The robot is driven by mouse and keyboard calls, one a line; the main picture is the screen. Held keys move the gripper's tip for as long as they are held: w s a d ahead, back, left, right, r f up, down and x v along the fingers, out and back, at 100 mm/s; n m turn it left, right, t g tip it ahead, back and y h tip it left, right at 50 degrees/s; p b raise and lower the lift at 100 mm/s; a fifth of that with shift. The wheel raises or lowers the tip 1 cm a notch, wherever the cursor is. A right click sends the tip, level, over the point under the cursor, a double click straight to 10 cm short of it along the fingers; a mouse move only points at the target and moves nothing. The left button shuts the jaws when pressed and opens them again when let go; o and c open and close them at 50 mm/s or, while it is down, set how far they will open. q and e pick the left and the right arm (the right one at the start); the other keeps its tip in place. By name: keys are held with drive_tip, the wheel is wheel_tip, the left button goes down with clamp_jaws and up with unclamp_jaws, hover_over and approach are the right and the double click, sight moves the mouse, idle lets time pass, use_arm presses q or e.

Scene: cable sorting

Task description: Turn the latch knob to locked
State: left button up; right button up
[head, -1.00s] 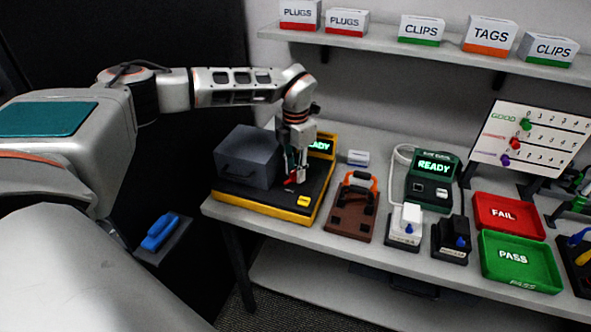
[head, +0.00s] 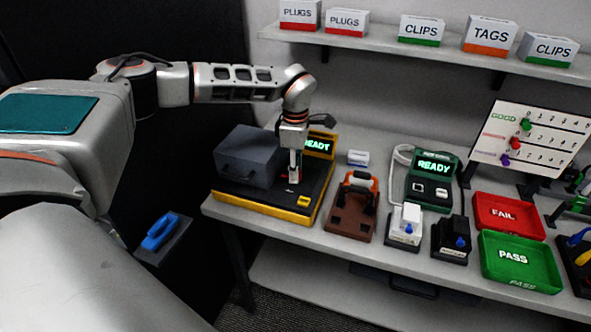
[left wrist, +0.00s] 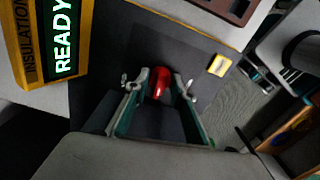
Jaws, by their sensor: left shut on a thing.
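The red latch knob (left wrist: 160,82) shows between the fingers of my left gripper (left wrist: 161,88) in the left wrist view. In the head view my left gripper (head: 293,181) points down at the black deck of the yellow-edged insulation tester (head: 262,207), and its fingers look edge-on. The gripper is shut on the knob, which it mostly hides there; a little red (head: 285,177) shows beside it. I cannot read any lock marking. The tester's screen (head: 317,146) reads READY. A grey box-shaped cover (head: 246,160) sits on the deck, left of the gripper. My right gripper is not in view.
A yellow button (head: 304,201) is on the tester's front right corner. A brown fixture with an orange handle (head: 350,220) stands close to its right. Further right are a green-screened unit (head: 433,180), a red FAIL tray (head: 508,217) and a green PASS tray (head: 520,285).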

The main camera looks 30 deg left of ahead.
use_arm(q)
drive_tip(key=shift+m, duration=0.8)
drive_tip(key=o, duration=0.8)
drive_tip(key=shift+o, duration=0.2)
wheel_tip(320, 180, up, 12)
idle(0.3)
